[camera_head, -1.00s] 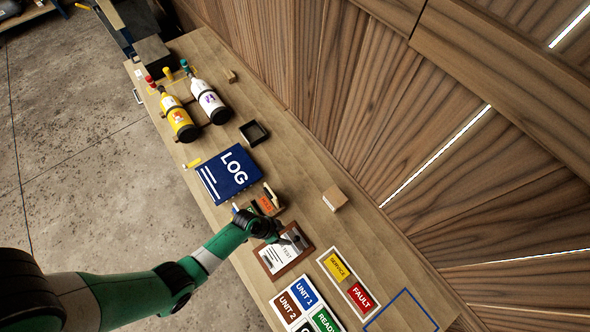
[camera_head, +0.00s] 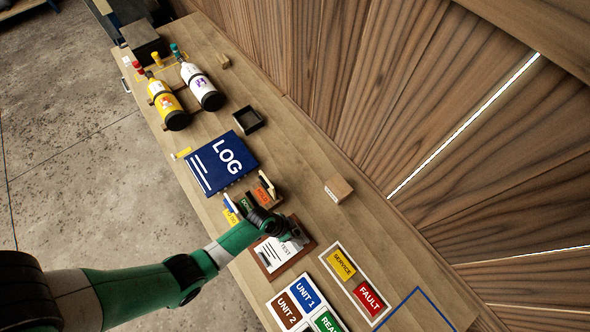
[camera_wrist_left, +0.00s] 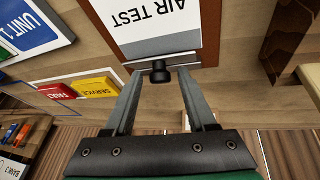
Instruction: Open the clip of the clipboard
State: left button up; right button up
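The clipboard (camera_head: 310,247) is a brown board with a white "TEST" sheet (camera_head: 276,252), lying flat on the bench. My left gripper (camera_head: 294,236) is over the clip end of the board. In the left wrist view my left gripper (camera_wrist_left: 161,76) has its fingers apart, one on each side of the tab, with small gaps seeming to show. My right gripper is not in view.
A blue LOG book (camera_head: 222,163), labelled stamp-like blocks (camera_head: 262,190) and a wooden block (camera_head: 337,190) lie near the clipboard. SERVICE (camera_head: 341,264) and FAULT (camera_head: 369,299) cards lie in a white frame beside it. Two bottles (camera_head: 200,88) lie farther back. A wooden wall borders the bench.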

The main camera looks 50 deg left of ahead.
pick_arm(q)
grip_shut()
jog(key=shift+w+r+g+p, duration=0.25)
jog(key=shift+g+p, duration=0.25)
jog(key=shift+p, duration=0.4)
jog(key=shift+w+g, duration=0.15)
jog(key=shift+g, duration=0.15)
jog(key=shift+w+f+g, duration=0.2)
jog(key=shift+w+g, duration=0.1)
jog(key=shift+g, duration=0.2)
jog(key=shift+w+f, duration=0.1)
jog(key=shift+w+d+n+g+b, duration=0.15)
jog(key=shift+n+g+b, duration=0.15)
jog(key=shift+g+b, duration=0.25)
jog(key=shift+g, duration=0.25)
jog(key=shift+r, duration=0.2)
